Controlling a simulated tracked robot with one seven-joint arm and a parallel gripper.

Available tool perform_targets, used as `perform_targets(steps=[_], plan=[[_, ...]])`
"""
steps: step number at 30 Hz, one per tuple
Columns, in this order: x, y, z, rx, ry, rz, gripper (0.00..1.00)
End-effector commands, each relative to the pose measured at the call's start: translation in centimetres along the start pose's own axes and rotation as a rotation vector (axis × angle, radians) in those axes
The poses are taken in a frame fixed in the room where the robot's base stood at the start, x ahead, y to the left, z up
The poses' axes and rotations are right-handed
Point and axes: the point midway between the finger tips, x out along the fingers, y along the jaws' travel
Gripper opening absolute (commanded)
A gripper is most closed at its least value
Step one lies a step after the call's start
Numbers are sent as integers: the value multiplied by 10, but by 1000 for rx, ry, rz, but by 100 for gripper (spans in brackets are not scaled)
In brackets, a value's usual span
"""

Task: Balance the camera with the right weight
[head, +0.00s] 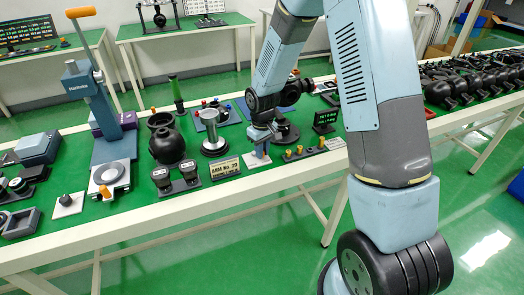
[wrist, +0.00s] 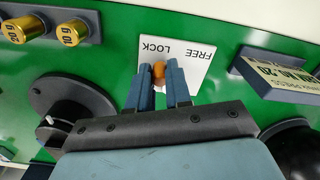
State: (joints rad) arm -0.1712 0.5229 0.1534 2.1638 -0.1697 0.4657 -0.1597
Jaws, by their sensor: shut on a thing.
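My gripper (wrist: 159,82) is shut on a small orange lever (wrist: 159,70) that stands on a white plate (wrist: 195,62) marked FREE and LOCK. In the head view my gripper (head: 261,148) reaches down to this plate near the table's front edge, and the lever is hidden there. Brass weights (head: 299,149) stand in a row on a dark strip to the right. Two of them, one marked 20 g (wrist: 16,30), show at the upper left of the wrist view. The gimbal's dark round base (head: 286,133) is behind my gripper, and my arm partly hides the camera (head: 303,86).
A small black display (head: 326,120) with green text stands right of the gimbal. A sign (head: 225,167) reading ARM No. 20 is left of my gripper. A metal cylinder on a round base (head: 212,132) and black rounded parts (head: 167,145) stand further left.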

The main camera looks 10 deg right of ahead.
Motion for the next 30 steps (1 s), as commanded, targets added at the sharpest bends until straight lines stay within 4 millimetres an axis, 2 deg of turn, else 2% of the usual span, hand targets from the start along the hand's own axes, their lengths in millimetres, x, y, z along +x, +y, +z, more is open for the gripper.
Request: perform_targets(steps=[12, 13, 20, 30], plan=[[0, 2, 0, -5, 1, 1, 0], [0, 2, 0, -5, 1, 2, 22], [0, 1, 0, -5, 0, 1, 44], [-4, 1, 0, -5, 1, 1, 44]])
